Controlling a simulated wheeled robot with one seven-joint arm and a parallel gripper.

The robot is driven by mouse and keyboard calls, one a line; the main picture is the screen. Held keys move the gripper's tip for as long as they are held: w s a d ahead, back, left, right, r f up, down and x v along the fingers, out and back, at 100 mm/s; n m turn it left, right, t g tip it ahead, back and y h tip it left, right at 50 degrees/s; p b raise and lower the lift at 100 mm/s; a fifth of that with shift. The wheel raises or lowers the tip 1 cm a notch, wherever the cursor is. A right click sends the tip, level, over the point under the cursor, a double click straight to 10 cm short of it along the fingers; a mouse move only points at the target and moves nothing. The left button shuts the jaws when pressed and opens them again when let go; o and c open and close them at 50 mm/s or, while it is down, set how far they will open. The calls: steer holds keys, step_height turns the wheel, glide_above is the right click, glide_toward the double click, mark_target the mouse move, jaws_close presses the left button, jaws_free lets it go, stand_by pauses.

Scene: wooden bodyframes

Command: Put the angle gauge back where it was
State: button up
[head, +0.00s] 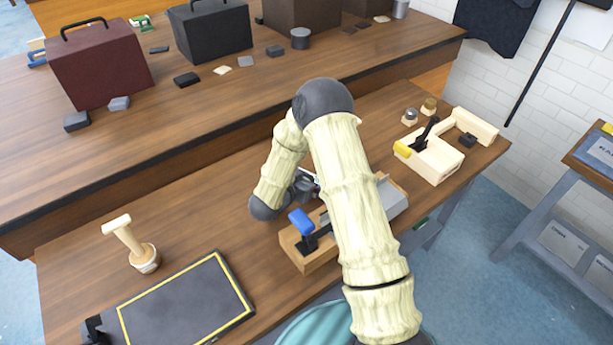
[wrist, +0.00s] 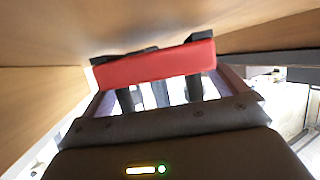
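No object in view can be surely identified as the angle gauge. In the wrist view a red bar (wrist: 155,66) with dark pieces at its upper edge lies across the end of my gripper (wrist: 160,92). Dark finger parts stand apart behind the bar, and their tips are hidden, so I cannot tell whether they grip it. In the head view my gripper (head: 305,184) is mostly hidden by my arm, low over the bench beside a wooden fixture (head: 312,262) with a blue-handled clamp (head: 301,221) and a grey block (head: 392,198).
A black mat with a yellow border (head: 185,305) and a wooden-handled tool (head: 125,237) are at the left of the bench (head: 215,210). A pale wooden clamp fixture (head: 437,165) stands at the right. Cases (head: 100,65) and small blocks occupy the rear bench. The bench's middle left is clear.

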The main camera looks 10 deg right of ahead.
steer(key=shift+s+d+f, duration=0.15)
steer(key=shift+s+f, duration=0.15)
steer(key=shift+f, duration=0.25)
steer(key=shift+w+r+p, duration=0.15)
steer(key=shift+r+p, duration=0.25)
steer(key=shift+r, duration=0.2)
steer(key=b+v, duration=0.1)
steer(key=v, duration=1.1)
steer(key=shift+w+r, duration=0.2)
